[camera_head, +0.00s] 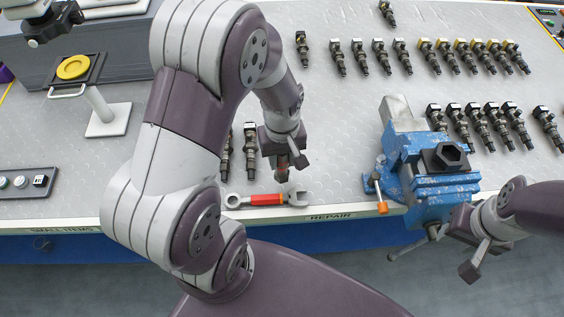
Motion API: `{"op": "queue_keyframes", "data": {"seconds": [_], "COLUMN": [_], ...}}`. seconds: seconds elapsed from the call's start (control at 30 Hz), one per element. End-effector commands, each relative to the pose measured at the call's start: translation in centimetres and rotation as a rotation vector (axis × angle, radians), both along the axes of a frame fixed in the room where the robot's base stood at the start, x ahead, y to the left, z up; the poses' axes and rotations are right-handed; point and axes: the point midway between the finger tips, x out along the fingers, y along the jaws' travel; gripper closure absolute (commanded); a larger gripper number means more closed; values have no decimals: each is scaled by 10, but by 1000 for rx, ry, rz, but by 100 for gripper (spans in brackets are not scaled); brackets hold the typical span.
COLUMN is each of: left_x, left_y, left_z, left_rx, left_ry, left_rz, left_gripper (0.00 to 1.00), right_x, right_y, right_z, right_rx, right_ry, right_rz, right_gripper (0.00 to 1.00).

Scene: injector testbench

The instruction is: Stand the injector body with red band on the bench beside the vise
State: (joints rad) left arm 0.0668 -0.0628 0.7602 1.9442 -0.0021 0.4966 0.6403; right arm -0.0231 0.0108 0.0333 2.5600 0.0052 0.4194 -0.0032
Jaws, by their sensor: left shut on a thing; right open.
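My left gripper (283,160) is shut on the injector body with red band (283,168), which hangs roughly upright below the fingers. A dark block with a hexagonal opening sits at the vise's jaws. My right gripper (474,246) is open at the vise's front right, beside its handle.
A red-handled wrench (265,199) lies at the front edge, just below the held injector. Two dark injectors (250,150) are close to its left.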

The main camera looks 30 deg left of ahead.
Motion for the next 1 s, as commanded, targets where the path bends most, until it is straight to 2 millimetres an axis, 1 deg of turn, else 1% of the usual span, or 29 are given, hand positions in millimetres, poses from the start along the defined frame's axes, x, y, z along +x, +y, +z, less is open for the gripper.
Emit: {"op": "queue_keyframes", "data": {"seconds": [0.1,0.2,0.57,0.6,0.67,0.9,1.0], "left_x": [-2,-1,0,-1,-1,-1,0], "left_y": [0,0,0,0,0,0,0], "left_z": [-22,-34,-40,-40,-40,-40,-33], "left_rx": [0,0,0,-1,0,0,0], "left_ry": [6,4,1,2,1,1,0], "left_rz": [-1,-1,-1,-1,-1,-1,-1], "left_gripper": [100,100,100,59,40,40,40], "right_x": [0,0,0,0,0,0,0], "right_y": [0,0,0,0,0,0,0], "right_z": [5,6,2,3,3,3,7], "right_rx": [0,0,0,0,0,0,0], "right_ry": [0,0,0,0,0,0,0], "right_rz": [0,0,0,0,0,0,0], "right_gripper": [60,60,60,60,60,60,60]}}
